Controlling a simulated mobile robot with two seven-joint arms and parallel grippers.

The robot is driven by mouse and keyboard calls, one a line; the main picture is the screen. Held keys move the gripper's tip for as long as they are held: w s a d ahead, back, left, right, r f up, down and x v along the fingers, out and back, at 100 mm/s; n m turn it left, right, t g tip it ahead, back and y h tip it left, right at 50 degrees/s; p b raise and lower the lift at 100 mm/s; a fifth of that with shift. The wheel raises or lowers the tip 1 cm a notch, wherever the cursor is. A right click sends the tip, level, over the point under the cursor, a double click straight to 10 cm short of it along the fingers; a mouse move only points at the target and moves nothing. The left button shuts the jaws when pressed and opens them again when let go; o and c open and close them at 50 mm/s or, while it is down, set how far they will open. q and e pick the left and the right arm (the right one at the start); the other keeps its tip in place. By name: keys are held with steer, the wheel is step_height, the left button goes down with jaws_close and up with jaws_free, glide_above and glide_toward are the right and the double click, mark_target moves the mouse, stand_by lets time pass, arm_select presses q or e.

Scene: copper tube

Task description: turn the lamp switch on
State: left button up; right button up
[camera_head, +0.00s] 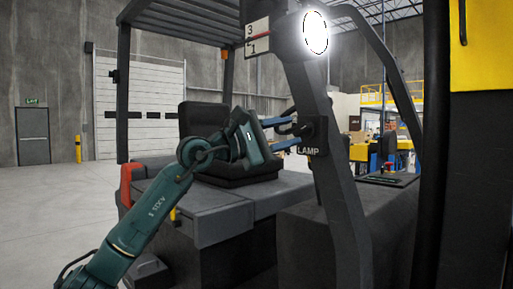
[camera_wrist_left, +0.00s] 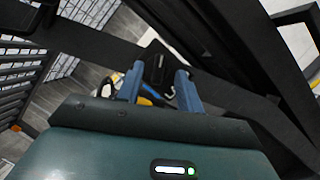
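The lamp switch (camera_head: 309,134) is a small dark box on the forklift's slanted black post, above a label reading LAMP. The round lamp (camera_head: 315,33) higher on that post glows bright white. My left gripper (camera_head: 294,131) is open, its two blue fingers pointing right at the switch, one above the other. In the left wrist view the fingers (camera_wrist_left: 160,70) stand apart, with the dark switch box (camera_wrist_left: 156,66) between and beyond their tips. I cannot tell whether they touch it. The switch's lever position is too small to make out. My right gripper is not in view.
The slanted post (camera_head: 341,190) stands close to my left gripper. The forklift's black seat (camera_head: 205,125) and grey body (camera_head: 225,208) lie behind and below my left arm. A black and yellow structure (camera_head: 478,60) fills the right side. Open floor (camera_head: 60,200) lies at left.

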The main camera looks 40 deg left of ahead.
arm_select(q)
steer(key=b+v, duration=0.5)
steer(key=v, duration=0.4)
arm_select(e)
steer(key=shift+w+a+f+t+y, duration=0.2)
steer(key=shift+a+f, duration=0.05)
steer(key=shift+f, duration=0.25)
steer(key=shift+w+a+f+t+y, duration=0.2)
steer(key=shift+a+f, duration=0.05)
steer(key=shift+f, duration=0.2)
arm_select(q)
steer(key=shift+s, duration=0.1)
